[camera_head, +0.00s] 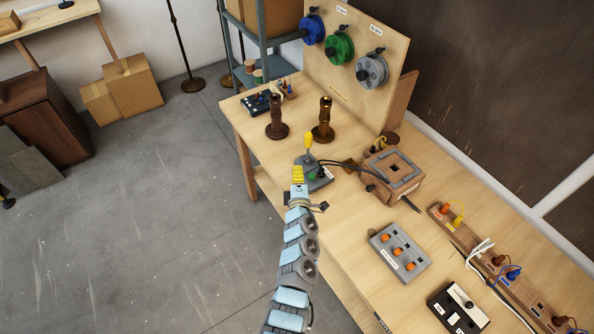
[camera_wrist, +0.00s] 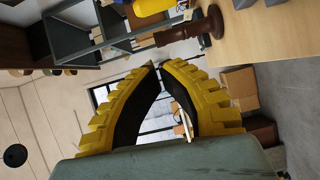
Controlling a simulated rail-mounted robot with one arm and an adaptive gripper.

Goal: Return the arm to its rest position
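My gripper (camera_head: 298,172) has yellow ribbed fingers and is at the end of my pale blue arm, near the table's front edge in the head view. In the wrist view its two fingers (camera_wrist: 158,66) bow inward with black inner faces. Their tips all but meet and nothing is seen held between them.
Two brown turned posts (camera_head: 277,121) (camera_head: 323,122) stand farther back on the table. A wooden box with a grey top (camera_head: 393,172), a grey switch panel (camera_head: 400,252) and a black unit (camera_head: 459,307) are to the right. Open floor (camera_head: 150,220) is to the left.

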